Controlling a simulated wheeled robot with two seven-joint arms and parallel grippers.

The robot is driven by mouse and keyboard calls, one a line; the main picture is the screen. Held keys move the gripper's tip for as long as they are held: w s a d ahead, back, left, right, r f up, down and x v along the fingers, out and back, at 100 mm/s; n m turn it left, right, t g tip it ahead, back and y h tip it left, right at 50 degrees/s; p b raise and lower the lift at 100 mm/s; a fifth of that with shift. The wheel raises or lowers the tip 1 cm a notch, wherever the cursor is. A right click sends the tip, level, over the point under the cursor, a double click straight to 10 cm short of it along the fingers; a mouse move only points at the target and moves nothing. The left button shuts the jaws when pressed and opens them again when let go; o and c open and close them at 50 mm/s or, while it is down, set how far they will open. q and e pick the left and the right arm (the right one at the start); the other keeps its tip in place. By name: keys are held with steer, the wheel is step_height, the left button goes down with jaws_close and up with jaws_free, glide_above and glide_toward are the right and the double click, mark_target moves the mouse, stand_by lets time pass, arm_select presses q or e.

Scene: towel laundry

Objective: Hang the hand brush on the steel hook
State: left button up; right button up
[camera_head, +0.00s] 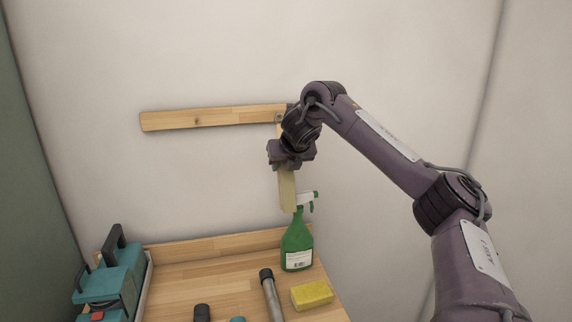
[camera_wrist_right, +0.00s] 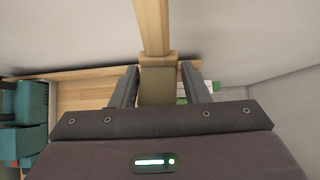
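The hand brush (camera_head: 287,190) is up against the back wall area, its pale bristle end hanging below my right gripper (camera_head: 290,163). In the right wrist view, the brush's tan block (camera_wrist_right: 157,86) sits between the two fingers, and a light wooden handle (camera_wrist_right: 152,25) runs away from it toward the top. My right gripper (camera_wrist_right: 160,78) is shut on the brush. A small grey metal piece (camera_head: 279,117), which looks like the steel hook's mount, is at the right end of the wooden rail; my wrist hides much of that spot. Handle-to-hook contact cannot be told. My left gripper is out of view.
The wooden rail (camera_head: 205,118) is on the wall. Below is a wooden worktop (camera_head: 200,275) with a green spray bottle (camera_head: 297,247) under the brush, a yellow sponge (camera_head: 312,295), a dark-topped tube (camera_head: 270,292) and a teal case (camera_head: 112,278) at left. Wall right of my arm is bare.

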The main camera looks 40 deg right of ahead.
steer(key=o, duration=0.3)
steer(key=shift+o, duration=0.2)
steer(key=p+v, duration=0.4)
steer(key=v, duration=0.2)
steer(key=shift+r, duration=0.4)
steer(key=shift+s+a+r+p, duration=0.3)
steer(key=shift+s+p, duration=0.25)
steer(key=shift+p, duration=0.15)
steer(key=shift+f, duration=0.1)
